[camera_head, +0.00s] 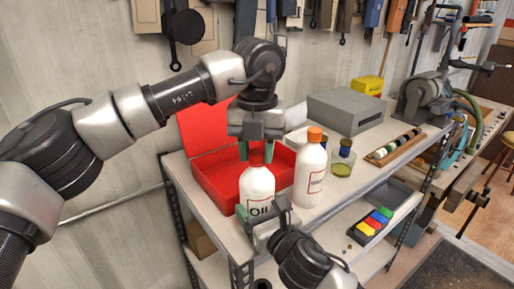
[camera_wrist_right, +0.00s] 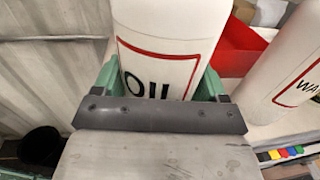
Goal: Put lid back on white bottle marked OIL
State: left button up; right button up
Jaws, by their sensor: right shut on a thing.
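The white OIL bottle (camera_head: 257,187) stands upright on the shelf top, its red-framed label partly hidden in the head view. It fills the middle of the right wrist view (camera_wrist_right: 165,45). My right gripper (camera_head: 264,214) is shut on its lower body, with a green finger on each side. A red lid (camera_head: 257,157) sits at the bottle's top; the exact seating cannot be made out. My left gripper (camera_head: 257,153) points down from above. Its green fingers are spread on either side of the lid, and I see no clear grip on it.
A second white bottle (camera_head: 310,175) with an orange cap stands close at the right. An open red box (camera_head: 215,188) lies behind the OIL bottle. A small jar (camera_head: 342,160), a grey box (camera_head: 345,112) and a wooden tray (camera_head: 396,147) stand farther right.

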pick_arm(q)
jog(key=c, duration=0.6)
pick_arm(e)
jog(key=shift+f, duration=0.1)
pick_arm(q)
jog(key=shift+o, duration=0.2)
jog(key=m, duration=0.5)
jog(key=shift+m, duration=0.3)
jog(key=m, duration=0.6)
jog(key=o, duration=1)
jog(key=shift+r, duration=2.25)
jog(key=shift+c, duration=0.3)
